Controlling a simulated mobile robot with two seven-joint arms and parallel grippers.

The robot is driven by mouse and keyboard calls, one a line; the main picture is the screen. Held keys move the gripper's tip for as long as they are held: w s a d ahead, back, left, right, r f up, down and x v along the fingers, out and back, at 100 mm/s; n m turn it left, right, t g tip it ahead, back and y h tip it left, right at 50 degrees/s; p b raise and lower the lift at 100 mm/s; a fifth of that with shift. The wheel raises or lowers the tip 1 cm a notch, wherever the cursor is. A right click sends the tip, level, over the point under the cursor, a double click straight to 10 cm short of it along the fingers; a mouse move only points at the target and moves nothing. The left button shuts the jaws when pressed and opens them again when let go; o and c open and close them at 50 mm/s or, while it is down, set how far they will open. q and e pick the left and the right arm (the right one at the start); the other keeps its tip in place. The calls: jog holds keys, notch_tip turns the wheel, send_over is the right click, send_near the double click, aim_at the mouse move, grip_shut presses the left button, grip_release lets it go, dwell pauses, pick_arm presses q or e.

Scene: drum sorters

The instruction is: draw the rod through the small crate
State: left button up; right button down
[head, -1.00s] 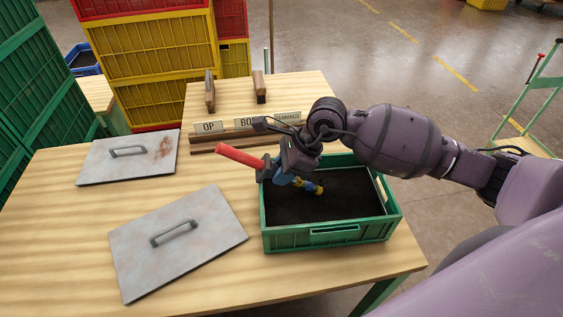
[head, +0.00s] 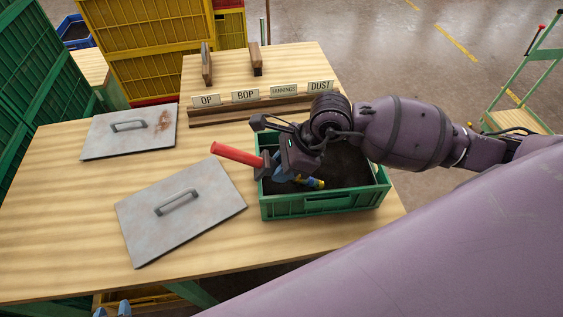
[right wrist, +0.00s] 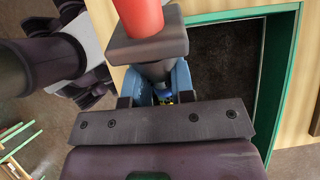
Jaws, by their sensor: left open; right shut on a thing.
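The small crate (head: 318,206) is green and filled with dark, fine material (head: 347,165). It stands at the right side of the wooden table. My right gripper (head: 284,176) is shut on the rod, which has a red handle (head: 236,154) jutting left past the crate's edge. A yellow end (head: 317,183) shows low over the dark material near the front wall; whether it is sunk in cannot be told. In the right wrist view the red handle (right wrist: 138,16) rises above the blue fingers. My left gripper (head: 112,308) shows only blue fingertips at the bottom edge, apart and empty.
Two grey metal lids with handles lie on the table, one nearer (head: 180,212) and one farther (head: 129,131). Behind the crate is a wooden rack (head: 262,109) with labels OP, BOP, FANNINGS and DUST. Green (head: 30,100) and yellow (head: 150,60) crates stack behind.

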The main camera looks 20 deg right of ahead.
notch_tip(320, 180, up, 4)
jog(key=shift+r+p, duration=0.2)
jog(key=shift+p, duration=0.9)
jog(key=shift+r+p, duration=0.45)
jog(key=shift+r, duration=0.35)
notch_tip(320, 180, up, 2)
jog(key=shift+r+p, duration=0.1)
jog(key=shift+p, duration=0.5)
notch_tip(320, 180, up, 4)
jog(key=shift+p, duration=0.9)
